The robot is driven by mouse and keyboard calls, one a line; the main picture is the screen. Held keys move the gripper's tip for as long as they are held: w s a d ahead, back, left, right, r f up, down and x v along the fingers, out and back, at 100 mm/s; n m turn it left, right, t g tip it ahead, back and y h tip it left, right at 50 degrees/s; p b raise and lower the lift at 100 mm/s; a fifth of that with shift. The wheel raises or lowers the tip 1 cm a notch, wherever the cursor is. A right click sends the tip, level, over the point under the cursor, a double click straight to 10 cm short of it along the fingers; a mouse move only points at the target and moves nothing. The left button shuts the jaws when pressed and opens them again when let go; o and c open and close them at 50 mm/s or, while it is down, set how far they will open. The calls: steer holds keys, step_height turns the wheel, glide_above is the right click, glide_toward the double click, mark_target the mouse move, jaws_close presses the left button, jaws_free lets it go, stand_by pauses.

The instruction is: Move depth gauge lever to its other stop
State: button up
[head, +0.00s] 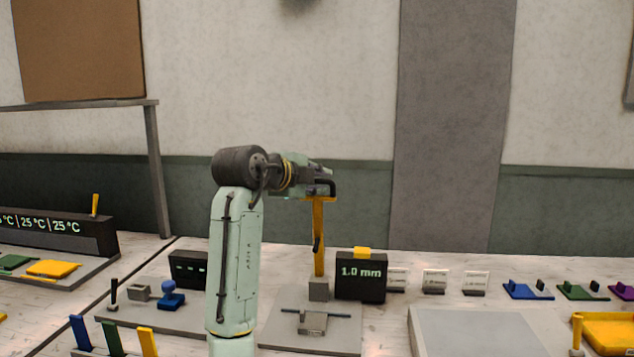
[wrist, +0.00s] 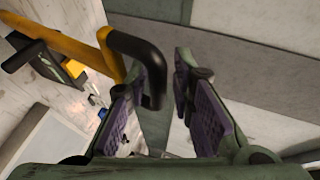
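The depth gauge lever is a tall yellow bar (head: 319,240) standing nearly upright from a small grey block, with a black bent handle at its top. My gripper (head: 322,185) is up at that handle. In the wrist view the yellow bar (wrist: 60,42) comes in from the upper left, and its black handle (wrist: 150,62) bends down by the left finger. My gripper (wrist: 166,88) is open there, with a gap between the handle and the right finger. I cannot tell whether the left finger touches the handle. A black display (head: 361,283) beside the lever reads 1.0 mm.
Small labelled cards (head: 435,281) stand right of the display, with coloured dies (head: 528,290) beyond them. A blue-knobbed part (head: 172,296) and a dark box (head: 188,268) lie left of my arm. Coloured upright levers (head: 112,338) stand at the front left. A grey slab (head: 470,335) lies front right.

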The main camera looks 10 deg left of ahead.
steer(key=shift+o, duration=0.6)
steer(key=shift+s, duration=0.1)
steer(key=v, duration=1.2)
